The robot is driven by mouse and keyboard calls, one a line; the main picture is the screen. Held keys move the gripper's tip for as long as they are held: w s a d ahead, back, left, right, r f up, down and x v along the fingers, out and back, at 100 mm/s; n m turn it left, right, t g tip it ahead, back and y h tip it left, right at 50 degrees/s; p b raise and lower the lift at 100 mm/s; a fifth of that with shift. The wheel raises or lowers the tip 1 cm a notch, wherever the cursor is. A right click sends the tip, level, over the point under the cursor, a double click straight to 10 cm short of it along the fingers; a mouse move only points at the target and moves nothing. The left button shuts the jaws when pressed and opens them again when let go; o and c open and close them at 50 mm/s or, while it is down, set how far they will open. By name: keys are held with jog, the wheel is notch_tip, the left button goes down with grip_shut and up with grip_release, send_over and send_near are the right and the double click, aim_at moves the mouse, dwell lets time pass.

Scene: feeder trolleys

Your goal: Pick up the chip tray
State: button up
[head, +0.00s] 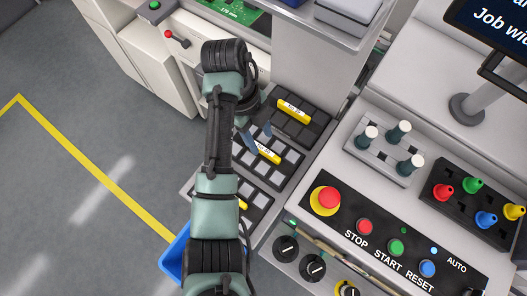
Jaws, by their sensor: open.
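Dark chip trays with square pockets and yellow labels lie in a row on a grey surface in the head view. The middle chip tray (289,158) holds light grey chips. The near tray (258,201) also holds grey chips and is partly hidden by my arm. The far tray (313,130) has dark pockets. My gripper (259,134) points down at the left part of the middle tray, with its fingers apart near the yellow label. Nothing shows between the fingers. Whether the fingertips touch the tray cannot be told.
A control panel (378,223) with coloured buttons stands right of the trays. A block with white-topped pegs (387,163) and a black block with coloured knobs (452,212) stand beyond it. A blue bin (173,262) is at lower left. Open floor lies left.

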aim_at(263, 149)
jog(key=x, duration=0.3)
jog(key=b+x, duration=0.1)
jog(key=x, duration=0.1)
jog(key=shift+w+a+f, duration=0.1)
jog(key=shift+w+a, duration=0.15)
jog(key=shift+w, duration=0.05)
grip_shut()
dwell(1.0)
